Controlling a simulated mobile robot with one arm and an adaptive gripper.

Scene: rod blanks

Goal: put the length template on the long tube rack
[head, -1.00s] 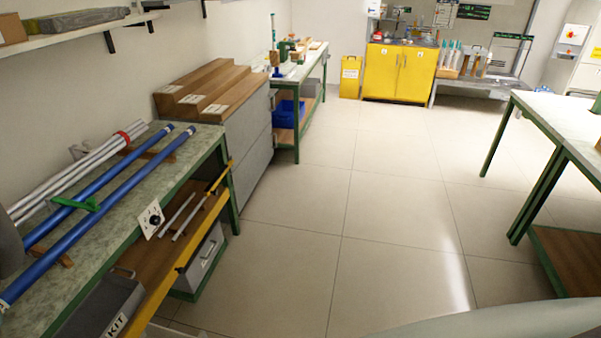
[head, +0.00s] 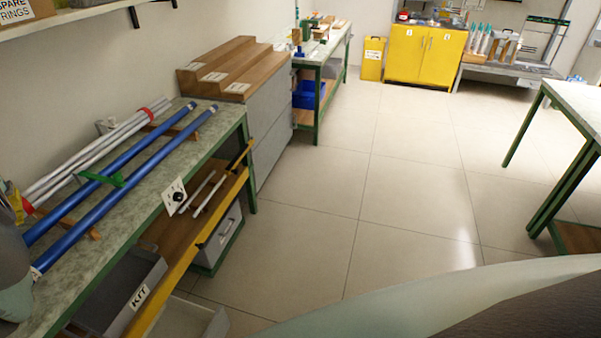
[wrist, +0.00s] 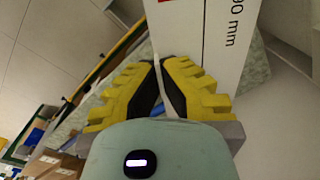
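In the wrist view, the length template (wrist: 225,45) is a white board with a red patch and black print that ends in "90 mm". My gripper (wrist: 160,65) has yellow and black fingers closed on a thin white edge, which looks like part of this board. Two long blue tubes (head: 130,180) lie on wooden supports (head: 95,233) on the bench, which look like the long tube rack. White tubes (head: 95,150) lie behind them.
The bench (head: 215,135) has a lower shelf with short rods and a grey KIT box (head: 105,285). A stepped wooden unit (head: 225,65) stands beyond it. A shelf (head: 75,18) hangs above. The tiled floor (head: 310,220) is clear; another table stands at right.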

